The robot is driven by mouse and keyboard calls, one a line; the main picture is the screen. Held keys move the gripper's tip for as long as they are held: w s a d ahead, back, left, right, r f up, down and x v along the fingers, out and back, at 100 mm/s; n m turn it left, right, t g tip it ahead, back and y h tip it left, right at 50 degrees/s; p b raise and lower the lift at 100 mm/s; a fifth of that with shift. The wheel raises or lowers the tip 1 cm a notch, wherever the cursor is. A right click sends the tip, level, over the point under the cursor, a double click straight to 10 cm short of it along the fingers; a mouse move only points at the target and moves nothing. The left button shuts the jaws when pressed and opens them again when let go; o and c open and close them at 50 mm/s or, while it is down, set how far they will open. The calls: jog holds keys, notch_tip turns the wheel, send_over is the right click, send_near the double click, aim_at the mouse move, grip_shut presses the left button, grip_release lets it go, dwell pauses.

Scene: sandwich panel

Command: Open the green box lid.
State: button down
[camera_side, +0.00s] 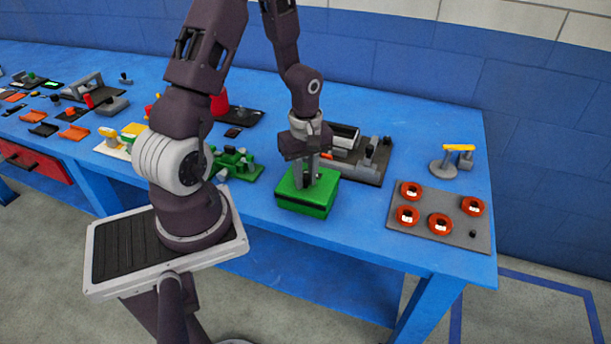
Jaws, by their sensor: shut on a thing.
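The green box (306,199) stands on the blue table near its front edge. Its lid looks closed, lying flat on top. My gripper (307,180) points down at the top of the box, with its fingers at the lid. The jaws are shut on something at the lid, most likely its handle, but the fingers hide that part. Part of the lid's top is hidden behind the fingers.
A grey board (438,222) with several red-orange rings lies to the right. A grey stand with a yellow bar (458,147) is behind it. A dark tray (370,165) sits behind the box. Green parts (236,163) lie to its left.

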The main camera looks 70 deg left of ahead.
jog(key=shift+w, duration=0.1)
jog(key=w+d, duration=0.9)
jog(key=shift+w+d, duration=0.25)
jog(key=c, duration=1.3)
grip_release()
jog(key=shift+o, duration=0.2)
jog(key=shift+s, duration=0.1)
notch_tip(320, 180, up, 7)
jog(key=shift+r, duration=0.1)
